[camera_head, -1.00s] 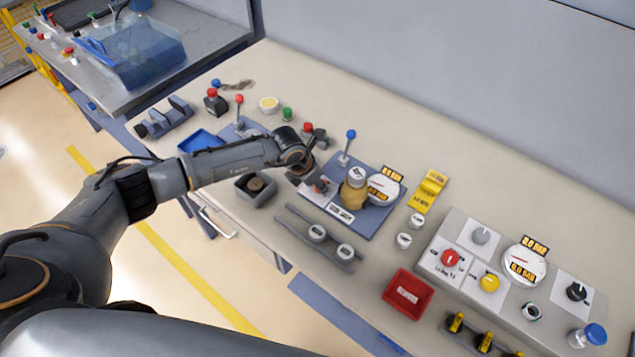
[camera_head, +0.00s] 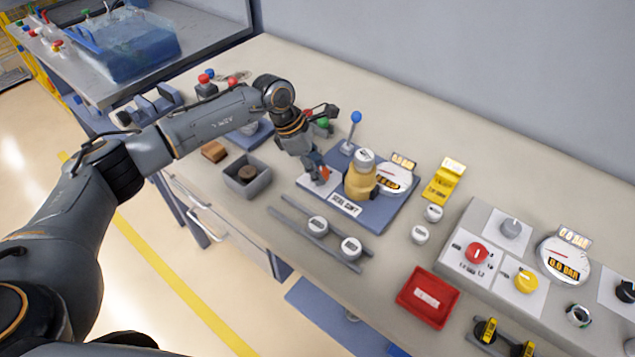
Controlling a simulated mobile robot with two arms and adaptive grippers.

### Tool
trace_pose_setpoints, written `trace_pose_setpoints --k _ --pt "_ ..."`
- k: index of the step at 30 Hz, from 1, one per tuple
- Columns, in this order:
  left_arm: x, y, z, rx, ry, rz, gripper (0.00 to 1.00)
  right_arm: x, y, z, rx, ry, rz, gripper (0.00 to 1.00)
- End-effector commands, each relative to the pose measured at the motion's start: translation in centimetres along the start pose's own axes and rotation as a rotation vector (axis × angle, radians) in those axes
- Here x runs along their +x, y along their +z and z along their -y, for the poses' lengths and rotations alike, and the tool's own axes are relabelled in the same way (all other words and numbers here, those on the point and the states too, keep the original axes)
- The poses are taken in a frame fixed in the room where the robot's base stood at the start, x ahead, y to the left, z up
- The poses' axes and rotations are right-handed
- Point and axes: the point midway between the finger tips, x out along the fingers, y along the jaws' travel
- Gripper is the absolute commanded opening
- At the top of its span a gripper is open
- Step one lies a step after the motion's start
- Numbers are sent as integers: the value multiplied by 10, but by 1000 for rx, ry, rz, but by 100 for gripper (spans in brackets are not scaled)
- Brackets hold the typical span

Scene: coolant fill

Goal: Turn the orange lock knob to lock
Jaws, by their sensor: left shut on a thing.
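The orange lock knob (camera_head: 325,173) shows as a small orange patch at the left end of the blue base plate (camera_head: 378,217), beside the yellow-brown fixture body (camera_head: 360,184). My left gripper (camera_head: 319,174) points down over it and is shut on it. The fingers hide most of the knob, so its turn angle cannot be told. A round gauge (camera_head: 396,178) and a blue-topped lever (camera_head: 355,118) stand on the same plate. My right gripper is not in view.
A dark open box (camera_head: 262,186) sits left of the plate. Two grey rails with white-capped parts (camera_head: 318,226) lie in front. A red tray (camera_head: 410,297), a yellow stand (camera_head: 442,184) and a grey control panel (camera_head: 484,222) are to the right.

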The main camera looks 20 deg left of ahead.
Motion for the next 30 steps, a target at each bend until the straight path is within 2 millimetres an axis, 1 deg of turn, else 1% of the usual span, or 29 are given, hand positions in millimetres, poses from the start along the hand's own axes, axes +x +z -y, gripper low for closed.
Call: trace_pose_setpoints --k 1,6,12,15,21,30 --pt "8 -2 -2 40 -13 3 3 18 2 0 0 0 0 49" --pt "7 -1 -4 190 -75 2 3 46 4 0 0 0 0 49" --pt "6 0 -5 363 -147 1 3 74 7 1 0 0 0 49" --pt "5 1 -6 447 -181 2 3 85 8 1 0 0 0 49" --pt "4 2 -7 590 -241 1 3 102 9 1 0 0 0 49" --pt "2 3 -7 728 -300 -1 3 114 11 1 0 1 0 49"
